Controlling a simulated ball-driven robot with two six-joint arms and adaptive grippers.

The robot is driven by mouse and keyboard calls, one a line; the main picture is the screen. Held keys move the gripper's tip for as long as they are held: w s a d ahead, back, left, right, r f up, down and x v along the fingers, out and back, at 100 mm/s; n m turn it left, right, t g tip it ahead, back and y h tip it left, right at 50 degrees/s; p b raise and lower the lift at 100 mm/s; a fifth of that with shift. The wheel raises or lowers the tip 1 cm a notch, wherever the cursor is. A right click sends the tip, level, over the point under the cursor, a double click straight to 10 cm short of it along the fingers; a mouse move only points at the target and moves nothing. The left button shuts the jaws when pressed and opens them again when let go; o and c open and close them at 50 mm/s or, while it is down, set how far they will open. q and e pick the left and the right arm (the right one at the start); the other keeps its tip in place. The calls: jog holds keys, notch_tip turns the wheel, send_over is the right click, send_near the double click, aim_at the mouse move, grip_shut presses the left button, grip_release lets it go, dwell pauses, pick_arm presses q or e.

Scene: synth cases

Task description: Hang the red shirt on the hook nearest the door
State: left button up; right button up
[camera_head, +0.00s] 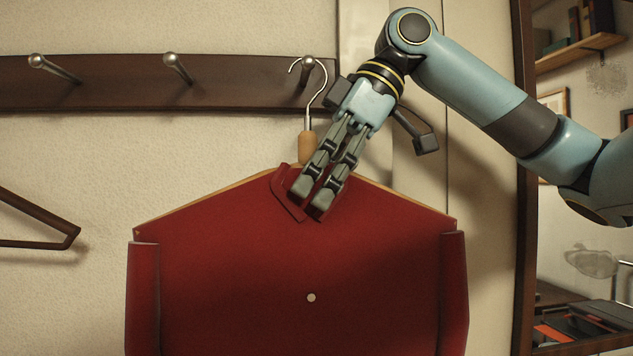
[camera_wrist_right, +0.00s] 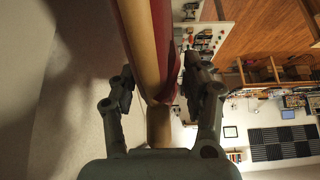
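The red shirt (camera_head: 300,270) hangs upright on a wooden hanger (camera_head: 307,147) with a bent metal hook. The hanger's metal hook curves around the tip of the rightmost peg (camera_head: 308,65), the one nearest the door side; I cannot tell whether it rests on it. My right gripper (camera_head: 312,204) is at the collar, fingers pointing down-left. In the right wrist view the fingers (camera_wrist_right: 158,84) close in on both sides of the hanger's wood (camera_wrist_right: 143,35), with red cloth beside it. The left gripper is not in view.
The dark rail (camera_head: 110,85) bears two more pegs, a middle one (camera_head: 178,66) and a left one (camera_head: 45,66), both empty. A dark hanger (camera_head: 50,235) is at the left. A brown upright frame (camera_head: 524,200) stands at the right, with shelves beyond.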

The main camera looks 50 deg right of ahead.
jog(key=o, duration=0.3)
jog(key=v, duration=1)
jog(key=shift+d+r, duration=0.1)
jog(key=shift+r, duration=0.05)
jog(key=shift+v, duration=0.85)
